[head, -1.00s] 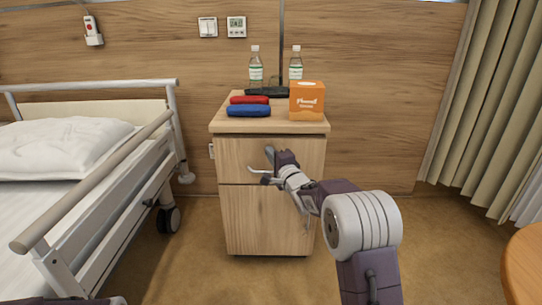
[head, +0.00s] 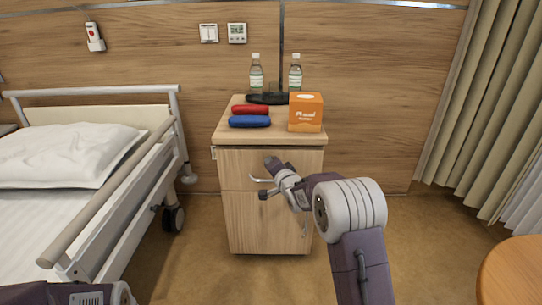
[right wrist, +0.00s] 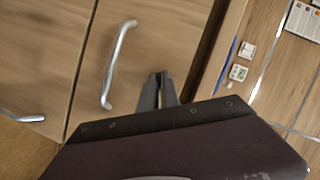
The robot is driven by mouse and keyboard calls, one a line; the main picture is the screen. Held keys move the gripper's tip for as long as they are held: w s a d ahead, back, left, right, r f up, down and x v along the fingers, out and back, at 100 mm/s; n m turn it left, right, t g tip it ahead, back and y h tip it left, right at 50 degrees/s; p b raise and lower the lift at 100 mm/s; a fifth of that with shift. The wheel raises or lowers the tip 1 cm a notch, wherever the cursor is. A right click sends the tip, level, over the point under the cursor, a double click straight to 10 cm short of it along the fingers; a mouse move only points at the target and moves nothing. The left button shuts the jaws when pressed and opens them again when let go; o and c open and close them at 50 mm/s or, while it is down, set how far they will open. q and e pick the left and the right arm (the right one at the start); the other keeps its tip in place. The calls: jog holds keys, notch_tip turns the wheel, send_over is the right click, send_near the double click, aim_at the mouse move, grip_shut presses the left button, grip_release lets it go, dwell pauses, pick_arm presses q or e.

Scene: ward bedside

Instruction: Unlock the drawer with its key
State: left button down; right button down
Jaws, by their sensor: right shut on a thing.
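The wooden bedside cabinet (head: 238,222) stands against the wall. Its upper drawer (head: 235,165) is closed, and my right gripper (head: 268,178) is in front of it. The drawer's silver handle (right wrist: 119,62) lies left of the gripper in the right wrist view. In that view my right gripper (right wrist: 158,92) points at the drawer front close to its top edge. Its fingers are shut on the key, which they hide almost wholly. I cannot tell whether the key touches the drawer front. The lock itself is hidden. My left gripper is out of view.
The cabinet top holds a blue case (head: 250,121), a red case (head: 250,109), an orange box (head: 306,112) and two bottles (head: 256,75). The bed (head: 110,185) stands to the left, and a round table (head: 515,275) at the lower right. Floor between is clear.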

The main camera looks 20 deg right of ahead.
jog(key=shift+w+a+r+n+g+h+p, duration=0.1)
jog(key=shift+n+g+h+p, duration=0.5)
jog(key=shift+n+p, duration=1.55)
jog(key=shift+s+a+n+g+h+p, duration=0.1)
jog(key=shift+n+g+h+p, duration=0.45)
jog(key=shift+p, duration=3.2)
jog(key=shift+w+a+r+n+g+h+p, duration=0.1)
jog(key=shift+n+g+h+p, duration=0.15)
jog(key=shift+n+h+p, duration=1.85)
jog(key=shift+m+y+p, duration=0.7)
jog(key=shift+y+p, duration=0.15)
jog(key=shift+y, duration=0.1)
jog(key=c, duration=1.6)
grip_release()
